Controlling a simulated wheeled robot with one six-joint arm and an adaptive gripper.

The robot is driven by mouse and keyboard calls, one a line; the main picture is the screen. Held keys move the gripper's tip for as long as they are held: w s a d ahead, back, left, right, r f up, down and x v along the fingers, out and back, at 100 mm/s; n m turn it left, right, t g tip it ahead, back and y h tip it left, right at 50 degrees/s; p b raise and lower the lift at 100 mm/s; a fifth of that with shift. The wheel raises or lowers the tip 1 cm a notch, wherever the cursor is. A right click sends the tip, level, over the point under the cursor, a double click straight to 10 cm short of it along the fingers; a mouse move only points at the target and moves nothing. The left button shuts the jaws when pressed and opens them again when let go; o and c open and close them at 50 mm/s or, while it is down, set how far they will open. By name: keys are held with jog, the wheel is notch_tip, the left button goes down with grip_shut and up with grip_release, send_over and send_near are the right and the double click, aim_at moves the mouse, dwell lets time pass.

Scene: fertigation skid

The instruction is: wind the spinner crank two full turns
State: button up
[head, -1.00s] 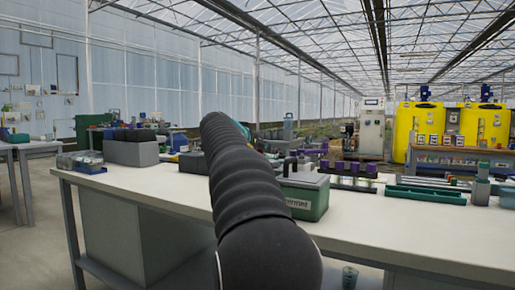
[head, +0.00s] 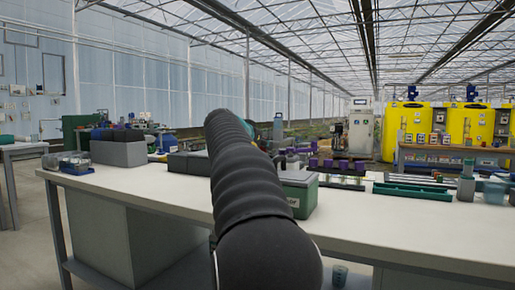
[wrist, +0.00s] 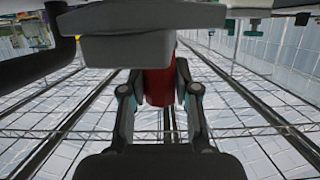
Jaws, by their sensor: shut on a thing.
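My gripper (wrist: 158,80) shows in the wrist view, with its two fingers on either side of a red cylinder, which looks like the crank's grip (wrist: 158,90). It is shut on this red grip. The grip's upper end goes behind a pale grey block (wrist: 125,48). A larger grey piece (wrist: 150,16) lies beyond that block; I cannot tell which part of the spinner each is. In the head view my own dark, ribbed arm reaches over the bench and hides the gripper and the crank.
A long white bench (head: 400,222) stands before me, its front right clear. It bears a green box (head: 300,197) right of my arm, a green tray (head: 412,191), and a grey block (head: 118,151) at left. Yellow tanks (head: 408,125) stand behind. A cup (head: 340,276) is low in front.

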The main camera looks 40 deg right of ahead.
jog(key=shift+s+r, duration=0.1)
jog(key=shift+s+d+f+b, duration=0.2)
jog(key=shift+s+b, duration=0.2)
jog(key=shift+s, duration=0.2)
jog(key=shift+s+d+f+b, duration=0.15)
jog(key=shift+s+b, duration=0.2)
jog(key=shift+s, duration=0.25)
jog(key=shift+r, duration=0.1)
jog(key=shift+s, duration=0.1)
jog(key=shift+s+f+b, duration=0.2)
jog(key=shift+b, duration=0.1)
jog(key=shift+s+a+b, duration=0.35)
jog(key=shift+s+b, duration=0.2)
jog(key=shift+s, duration=0.2)
jog(key=shift+s+a, duration=0.1)
